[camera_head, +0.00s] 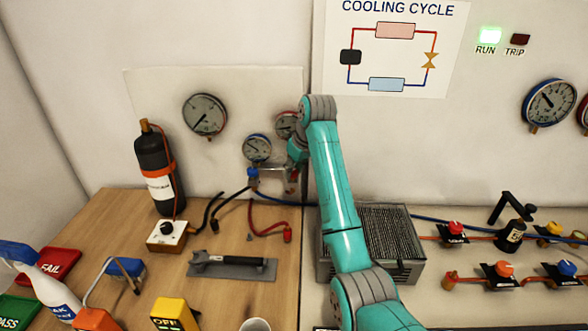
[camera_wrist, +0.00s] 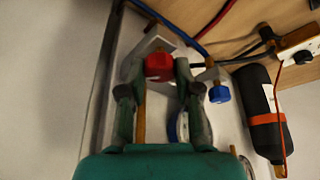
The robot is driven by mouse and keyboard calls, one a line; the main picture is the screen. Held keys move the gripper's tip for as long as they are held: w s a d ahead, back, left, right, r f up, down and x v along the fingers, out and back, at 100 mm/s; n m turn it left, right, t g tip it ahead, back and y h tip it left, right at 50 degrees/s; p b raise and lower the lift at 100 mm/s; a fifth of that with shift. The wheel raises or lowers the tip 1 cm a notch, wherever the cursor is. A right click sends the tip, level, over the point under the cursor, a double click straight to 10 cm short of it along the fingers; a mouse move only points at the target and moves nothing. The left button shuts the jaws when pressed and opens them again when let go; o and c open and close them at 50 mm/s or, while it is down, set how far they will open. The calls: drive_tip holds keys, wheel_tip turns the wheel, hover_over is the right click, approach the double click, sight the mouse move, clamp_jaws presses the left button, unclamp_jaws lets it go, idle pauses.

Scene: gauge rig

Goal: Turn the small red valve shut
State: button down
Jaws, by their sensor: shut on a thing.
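The small red valve (camera_wrist: 158,66) is a red knob on a pale metal block, seen in the wrist view. My gripper (camera_wrist: 160,72) has one finger on each side of the knob and is shut on it. In the head view my wrist and gripper (camera_head: 296,160) are at the wall by the gauge manifold (camera_head: 272,173), and my arm hides most of the red knob there. A blue valve knob (camera_wrist: 219,93) sits beside it on the manifold; it also shows in the head view (camera_head: 253,175).
A black bottle (camera_head: 158,170) with an orange band stands to the left. Hoses (camera_head: 268,228) run over the bench below. A metal grille box (camera_head: 378,240) and several valves (camera_head: 455,232) are to the right.

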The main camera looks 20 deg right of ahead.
drive_tip(key=m+h, duration=0.2)
drive_tip(key=m, duration=0.3)
drive_tip(key=shift+a, duration=0.1)
drive_tip(key=shift+a+f+m+h, duration=0.1)
drive_tip(key=shift+m+h, duration=0.8)
drive_tip(key=shift+m, duration=1.5)
drive_tip(key=c, duration=0.8)
unclamp_jaws()
wheel_tip(320, 180, up, 10)
